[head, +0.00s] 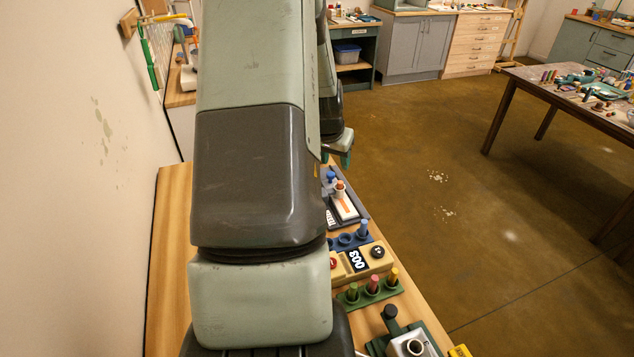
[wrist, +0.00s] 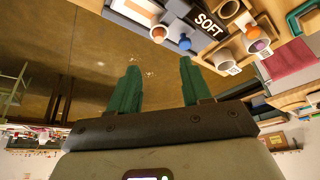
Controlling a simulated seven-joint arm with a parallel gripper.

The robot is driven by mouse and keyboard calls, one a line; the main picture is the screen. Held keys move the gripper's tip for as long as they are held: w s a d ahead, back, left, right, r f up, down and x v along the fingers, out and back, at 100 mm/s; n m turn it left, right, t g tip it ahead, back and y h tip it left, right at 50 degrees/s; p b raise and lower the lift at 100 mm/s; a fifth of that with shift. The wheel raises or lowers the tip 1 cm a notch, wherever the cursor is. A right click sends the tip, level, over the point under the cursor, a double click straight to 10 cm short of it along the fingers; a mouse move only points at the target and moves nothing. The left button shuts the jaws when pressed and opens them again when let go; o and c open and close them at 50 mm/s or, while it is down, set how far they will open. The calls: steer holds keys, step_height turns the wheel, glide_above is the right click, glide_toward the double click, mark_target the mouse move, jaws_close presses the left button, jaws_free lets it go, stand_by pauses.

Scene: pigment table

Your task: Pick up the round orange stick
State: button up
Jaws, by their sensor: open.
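My gripper (wrist: 158,66) is open, with two green fingers and nothing between them. In the head view my gripper (head: 337,158) shows partly behind my arm, above the far end of the wooden table. A stick with a round orange end (wrist: 158,34) shows beyond the fingers in the wrist view, beside a blue one (wrist: 185,43). In the head view an orange-brown stick (head: 340,188) stands near a white slab with an orange streak. A yellow-orange stick (head: 393,275) stands in a green rack. I cannot tell which of these is the round orange stick.
The green rack (head: 358,303) also holds a pink stick (head: 372,284) and a green stick (head: 352,291). A dark-green device (head: 413,345) is at the front. My arm hides the table's middle.

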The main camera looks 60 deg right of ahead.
glide_toward(340, 182)
steer(key=x, duration=0.3)
steer(key=shift+x, duration=2.65)
jaws_close()
